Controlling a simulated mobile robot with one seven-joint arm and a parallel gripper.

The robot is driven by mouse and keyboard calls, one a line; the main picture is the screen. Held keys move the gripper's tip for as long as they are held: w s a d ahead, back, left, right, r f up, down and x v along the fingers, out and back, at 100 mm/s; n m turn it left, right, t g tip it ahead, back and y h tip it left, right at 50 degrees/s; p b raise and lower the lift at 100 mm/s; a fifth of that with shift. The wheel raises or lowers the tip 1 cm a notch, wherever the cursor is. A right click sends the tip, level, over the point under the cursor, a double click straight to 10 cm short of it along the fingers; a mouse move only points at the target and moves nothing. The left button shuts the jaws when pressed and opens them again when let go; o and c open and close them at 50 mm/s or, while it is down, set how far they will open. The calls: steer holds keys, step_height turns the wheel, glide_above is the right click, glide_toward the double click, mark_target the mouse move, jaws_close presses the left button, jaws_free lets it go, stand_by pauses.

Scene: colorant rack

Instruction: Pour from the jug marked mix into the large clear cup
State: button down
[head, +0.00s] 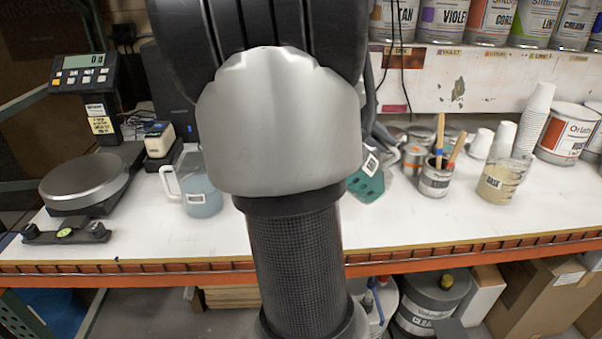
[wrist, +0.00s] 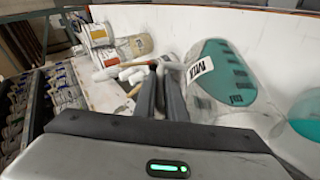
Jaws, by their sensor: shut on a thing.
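The jug marked MIX (wrist: 222,75) is clear with teal liquid in it and a white label. In the wrist view it lies just right of my gripper fingers (wrist: 162,92), which are shut on its handle side; the exact grip is partly hidden. In the head view the jug (head: 367,182) shows tilted, partly behind my arm, which hides my gripper. A clear container with teal contents (wrist: 306,120) is cut off at the right edge of the wrist view. I cannot tell whether it is the large clear cup; no such cup shows clearly in the head view.
A white-handled jug with pale blue liquid (head: 202,190) and a scale (head: 85,183) stand at left. A can with brushes (head: 435,180), a beaker marked BASE (head: 497,182) and stacked cups (head: 535,115) stand at right. The front bench strip (head: 420,228) is clear.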

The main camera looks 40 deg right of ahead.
steer(key=shift+w+a+r+n+g+h+p, duration=0.15)
steer(key=shift+w+a+r+g+h+p, duration=0.15)
steer(key=shift+r, duration=0.3)
steer(key=shift+w+a+r+n+g+h+p, duration=0.1)
steer(key=shift+w+a+r+g+h+p, duration=0.05)
steer(key=shift+w+r+g+h+p, duration=0.3)
steer(key=shift+w+a+r+n+g+h+p, duration=0.15)
steer(key=shift+w+a+r+g+h+p, duration=0.15)
steer(key=shift+r, duration=0.4)
stand_by(3.5)
